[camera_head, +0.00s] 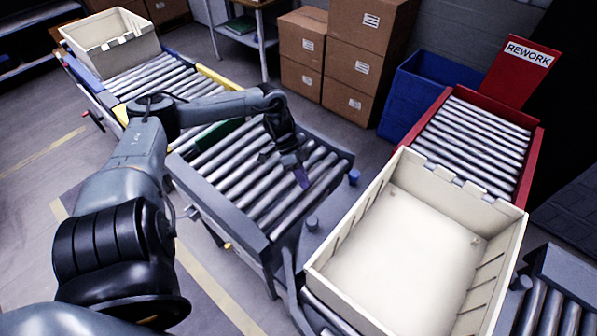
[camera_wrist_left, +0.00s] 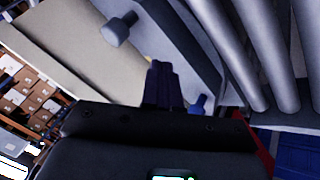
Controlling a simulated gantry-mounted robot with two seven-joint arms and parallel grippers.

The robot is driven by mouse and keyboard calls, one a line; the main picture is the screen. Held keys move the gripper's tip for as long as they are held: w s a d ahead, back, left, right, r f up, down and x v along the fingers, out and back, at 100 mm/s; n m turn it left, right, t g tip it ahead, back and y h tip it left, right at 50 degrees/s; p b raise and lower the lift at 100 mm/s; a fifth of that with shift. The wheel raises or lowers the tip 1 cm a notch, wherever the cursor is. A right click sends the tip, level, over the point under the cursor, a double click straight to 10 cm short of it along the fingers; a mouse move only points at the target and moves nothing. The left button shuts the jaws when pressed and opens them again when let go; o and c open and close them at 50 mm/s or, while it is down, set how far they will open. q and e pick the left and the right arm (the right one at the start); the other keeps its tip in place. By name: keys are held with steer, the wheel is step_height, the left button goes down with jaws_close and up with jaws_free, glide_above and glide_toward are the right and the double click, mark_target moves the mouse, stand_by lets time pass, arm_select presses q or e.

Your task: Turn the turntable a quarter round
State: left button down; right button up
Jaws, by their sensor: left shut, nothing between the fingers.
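The turntable (camera_head: 335,210) appears to be the grey plate under the large cream tote (camera_head: 405,250); most of it is hidden by the tote. My right gripper is out of view.
The middle roller conveyor (camera_head: 225,172) leads from a second cream tote (camera_head: 108,40) at the back left. A red-framed roller lane (camera_head: 472,140) with a REWORK sign (camera_head: 528,53) lies behind the large tote. A blue bin (camera_head: 425,90) and cardboard boxes (camera_head: 365,45) stand behind.

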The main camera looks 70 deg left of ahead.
arm_select(q)
steer(key=d+f+p, duration=0.1)
steer(key=d+f, duration=0.2)
steer(key=d, duration=0.3)
steer(key=shift+s, duration=0.35)
steer(key=s+d+p, duration=0.1)
steer(key=p, duration=0.2)
stand_by(0.5)
steer(key=shift+a, duration=0.1)
